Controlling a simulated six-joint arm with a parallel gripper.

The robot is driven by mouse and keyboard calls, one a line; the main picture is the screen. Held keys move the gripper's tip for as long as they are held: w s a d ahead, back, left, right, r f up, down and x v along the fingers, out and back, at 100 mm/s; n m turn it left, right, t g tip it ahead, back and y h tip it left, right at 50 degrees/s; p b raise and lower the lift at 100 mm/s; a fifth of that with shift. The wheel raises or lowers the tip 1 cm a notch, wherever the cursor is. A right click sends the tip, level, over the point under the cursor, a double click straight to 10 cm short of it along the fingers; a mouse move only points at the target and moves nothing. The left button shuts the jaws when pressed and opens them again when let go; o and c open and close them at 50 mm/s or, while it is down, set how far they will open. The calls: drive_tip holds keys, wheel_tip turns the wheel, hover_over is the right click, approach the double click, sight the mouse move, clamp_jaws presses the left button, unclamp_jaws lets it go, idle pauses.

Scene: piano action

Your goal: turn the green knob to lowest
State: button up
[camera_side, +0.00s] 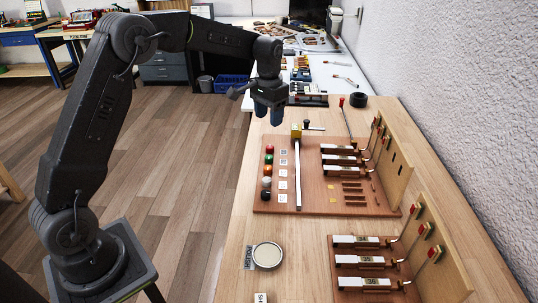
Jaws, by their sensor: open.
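A brass block (296,131) and a pale rail (298,178) stand right of the knobs. Piano keys with upright hammers (345,160) fill the board's right side. A round tin (267,255) sits nearer the camera. A black ring (358,100) lies behind the board.

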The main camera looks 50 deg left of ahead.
sight(269, 156)
wheel_tip(269, 156, down, 14)
drive_tip(key=shift+r, duration=0.1)
idle(0.4)
drive_tip(key=shift+c, duration=0.2)
drive_tip(key=c, duration=0.9)
